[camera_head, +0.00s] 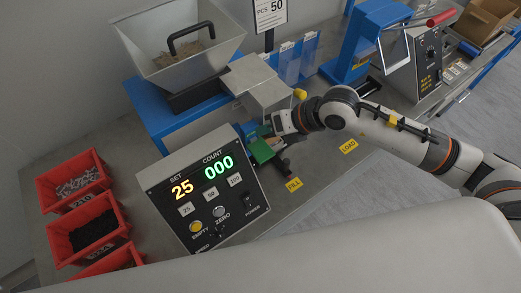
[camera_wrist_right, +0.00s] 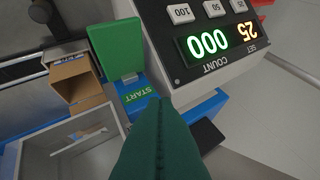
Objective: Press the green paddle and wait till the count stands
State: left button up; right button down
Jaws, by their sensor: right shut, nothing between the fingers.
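The green paddle (camera_wrist_right: 117,48) stands beside the counter box in the right wrist view, above a blue strip marked START (camera_wrist_right: 137,95). In the head view the paddle (camera_head: 262,151) is partly hidden by my right gripper (camera_head: 268,138). My right gripper is shut and empty; its dark green fingers (camera_wrist_right: 157,102) point at the START strip, close to the paddle's lower edge. I cannot tell whether they touch. The counter box (camera_head: 234,220) shows SET 25 in orange and COUNT 000 (camera_head: 218,167) in green. My left gripper is not in view.
A hopper (camera_head: 190,75) of brown pieces stands on the blue frame behind the counter. Red bins (camera_head: 122,228) line the left. A blue press-like stand (camera_head: 352,50) is at the back right. Yellow FILL (camera_head: 294,184) and LOAD (camera_head: 348,146) labels mark bare bench top.

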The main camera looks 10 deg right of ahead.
aim_at(261, 149)
jog(key=shift+f+b, duration=1.75)
jog(key=shift+f, duration=1.05)
jog(key=shift+f+b, duration=0.35)
jog(key=shift+b, duration=0.05)
jog(key=shift+f+b, duration=1)
jog(key=shift+f, duration=0.25)
dwell(0.6)
jog(key=shift+r, duration=0.2)
jog(key=shift+r+p, duration=1.05)
jog(key=shift+r, duration=0.4)
jog(key=shift+r+p, duration=1.8)
jog(key=shift+r, duration=0.8)
